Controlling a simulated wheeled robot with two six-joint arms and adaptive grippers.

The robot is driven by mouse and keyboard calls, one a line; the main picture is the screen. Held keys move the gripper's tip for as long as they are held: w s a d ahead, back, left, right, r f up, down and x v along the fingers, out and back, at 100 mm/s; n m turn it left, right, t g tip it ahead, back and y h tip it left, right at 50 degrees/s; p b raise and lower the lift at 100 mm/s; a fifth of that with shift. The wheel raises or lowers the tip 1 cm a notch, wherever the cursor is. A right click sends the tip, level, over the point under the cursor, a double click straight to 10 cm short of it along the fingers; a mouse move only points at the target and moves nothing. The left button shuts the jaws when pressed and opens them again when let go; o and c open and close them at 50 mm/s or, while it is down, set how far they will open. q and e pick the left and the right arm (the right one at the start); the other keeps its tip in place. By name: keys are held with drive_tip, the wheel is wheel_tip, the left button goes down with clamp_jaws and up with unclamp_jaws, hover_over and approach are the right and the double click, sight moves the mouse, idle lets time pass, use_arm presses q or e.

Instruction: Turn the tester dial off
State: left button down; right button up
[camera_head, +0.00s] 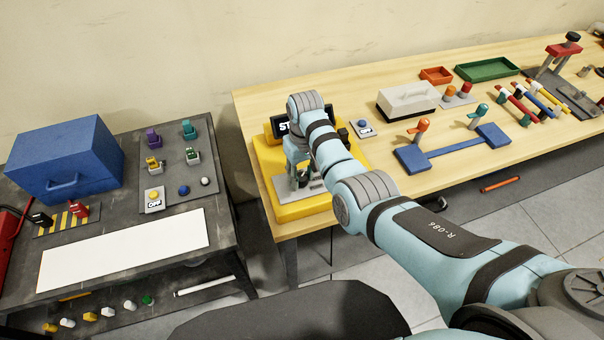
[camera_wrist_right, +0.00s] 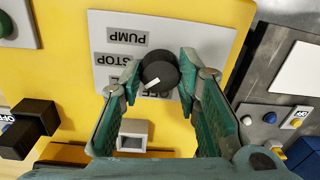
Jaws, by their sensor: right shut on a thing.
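The yellow tester (camera_head: 310,209) stands at the left end of the wooden table, mostly behind my right arm. In the wrist view its pale panel (camera_wrist_right: 205,32) carries a round black dial (camera_wrist_right: 160,72) with a white pointer mark. Upside-down labels beside the dial read PUMP (camera_wrist_right: 127,37) and STOP (camera_wrist_right: 120,59); a third label is partly hidden by a finger. My right gripper (camera_wrist_right: 159,66) is shut on the dial, one teal finger on each side. In the head view this gripper (camera_head: 302,180) points down over the tester. My left gripper is not in view.
Black blocks (camera_wrist_right: 28,125) stick out beside the panel, and a square white socket (camera_wrist_right: 133,135) lies near the fingers. A white-lidded case (camera_head: 408,98) and a blue bar stand (camera_head: 455,148) are right of my arm. A dark bench (camera_head: 225,235) stands left across a gap.

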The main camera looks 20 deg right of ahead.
drive_tip(key=n, duration=0.4)
drive_tip(key=shift+n, duration=0.3)
drive_tip(key=n, duration=0.5)
drive_tip(key=shift+a, duration=0.1)
drive_tip(key=shift+f, duration=0.1)
drive_tip(key=o, duration=1.1)
drive_tip(key=shift+c, duration=0.2)
drive_tip(key=shift+o, duration=0.6)
drive_tip(key=shift+w+a, duration=0.1)
drive_tip(key=shift+w, duration=0.05)
